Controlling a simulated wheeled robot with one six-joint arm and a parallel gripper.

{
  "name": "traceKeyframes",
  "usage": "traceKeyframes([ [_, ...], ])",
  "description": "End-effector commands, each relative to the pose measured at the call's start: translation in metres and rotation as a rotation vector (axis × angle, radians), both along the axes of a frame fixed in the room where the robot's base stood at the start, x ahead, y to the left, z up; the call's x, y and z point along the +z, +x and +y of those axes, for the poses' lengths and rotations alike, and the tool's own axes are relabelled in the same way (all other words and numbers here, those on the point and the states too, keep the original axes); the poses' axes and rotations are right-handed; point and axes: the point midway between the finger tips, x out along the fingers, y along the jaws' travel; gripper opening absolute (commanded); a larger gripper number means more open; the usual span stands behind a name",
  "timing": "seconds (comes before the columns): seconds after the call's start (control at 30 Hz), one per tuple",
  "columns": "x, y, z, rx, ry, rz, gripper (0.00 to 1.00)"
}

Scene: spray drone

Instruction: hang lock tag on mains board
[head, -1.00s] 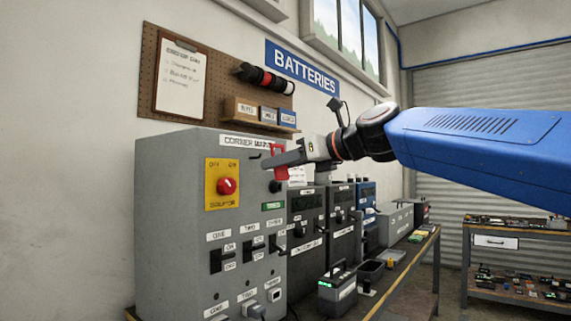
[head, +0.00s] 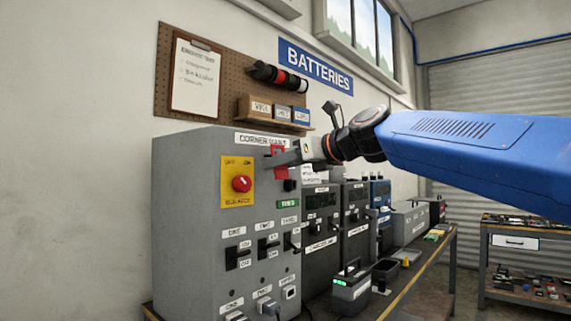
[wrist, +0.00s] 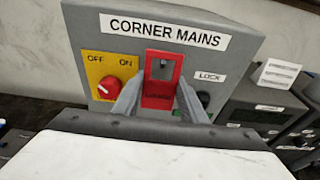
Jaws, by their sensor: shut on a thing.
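My gripper (head: 276,160) is shut on a red lock tag (head: 279,150) in front of the upper part of the grey mains board (head: 190,200). In the wrist view, the tag (wrist: 178,88) hangs upright between my two fingers (wrist: 160,100), with a rectangular opening near its top. The board (wrist: 225,45) carries a "CORNER MAINS" label and a red rotary knob (wrist: 108,88) on a yellow plate. A "LOCK" label (wrist: 209,76) is right of the tag. A dark peg (head: 290,185) shows below the tag in the head view. I cannot tell whether the tag touches the board.
Grey and blue units (head: 322,215) stand right of the board on a bench (head: 440,248). A pegboard (head: 165,70) with a clipboard and a small shelf (head: 285,119) is on the wall above. A second shelf unit (head: 515,240) is at the far right.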

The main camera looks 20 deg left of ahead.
Motion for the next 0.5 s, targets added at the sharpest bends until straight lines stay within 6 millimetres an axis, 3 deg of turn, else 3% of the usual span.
traceKeyframes([
  [0.5,-0.007,0.008,0.02,0.0,0.0,0.0,0.17],
])
